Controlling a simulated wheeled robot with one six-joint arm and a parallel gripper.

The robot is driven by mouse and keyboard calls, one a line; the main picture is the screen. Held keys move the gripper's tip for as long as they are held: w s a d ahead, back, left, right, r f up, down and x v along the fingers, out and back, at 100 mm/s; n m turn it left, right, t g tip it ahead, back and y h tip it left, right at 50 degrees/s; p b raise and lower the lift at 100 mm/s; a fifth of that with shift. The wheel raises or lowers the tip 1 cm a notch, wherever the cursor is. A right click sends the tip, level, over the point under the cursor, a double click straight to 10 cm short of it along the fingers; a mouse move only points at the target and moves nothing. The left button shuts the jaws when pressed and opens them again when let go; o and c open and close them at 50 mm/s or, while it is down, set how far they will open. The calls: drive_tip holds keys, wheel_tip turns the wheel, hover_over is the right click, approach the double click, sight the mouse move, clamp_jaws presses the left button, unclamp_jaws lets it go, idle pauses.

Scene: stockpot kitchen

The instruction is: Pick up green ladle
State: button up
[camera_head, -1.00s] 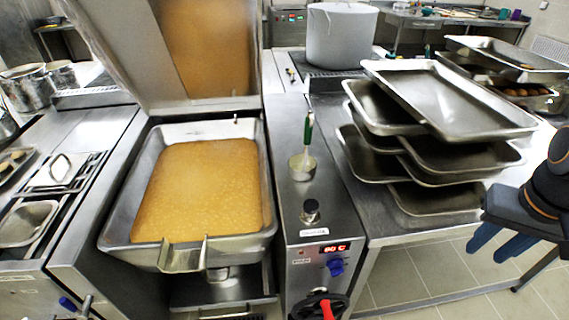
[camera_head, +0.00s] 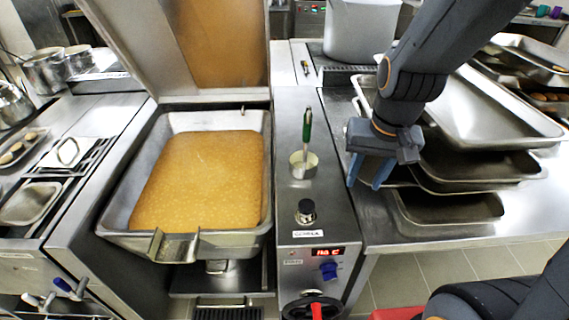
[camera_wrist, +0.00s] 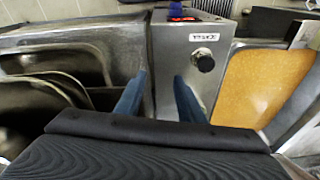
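The ladle does not show in the wrist view.
A pan of orange-brown liquid (camera_head: 200,185) lies left of the console. Stacked metal trays (camera_head: 455,205) stand to the right. A black knob (camera_head: 306,211) rises from the console in front of the ladle. A large pot (camera_head: 360,35) stands behind.

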drive_tip(key=w+a+r+m+y+b, duration=0.2)
drive_tip(key=w+a+r+m+b, duration=0.15)
drive_tip(key=w+m, duration=0.45)
drive_tip(key=m+y+b, duration=0.2)
drive_tip(key=m, duration=0.7)
approach(306, 141)
drive_tip(key=shift+t, duration=0.4)
drive_tip(key=shift+a+r+p+x, duration=0.15)
drive_tip(key=shift+p+x, duration=0.15)
drive_tip(key=shift+x, duration=0.95)
drive_tip(key=shift+a+p+x, duration=0.15)
drive_tip(key=shift+p+x, duration=0.2)
drive_tip(key=shift+x, duration=0.95)
drive_tip(key=shift+a+r+p+x, duration=0.15)
drive_tip(key=shift+p+x, duration=0.15)
drive_tip(key=shift+x, duration=0.95)
drive_tip(key=shift+w+f, duration=0.1)
clamp_jaws()
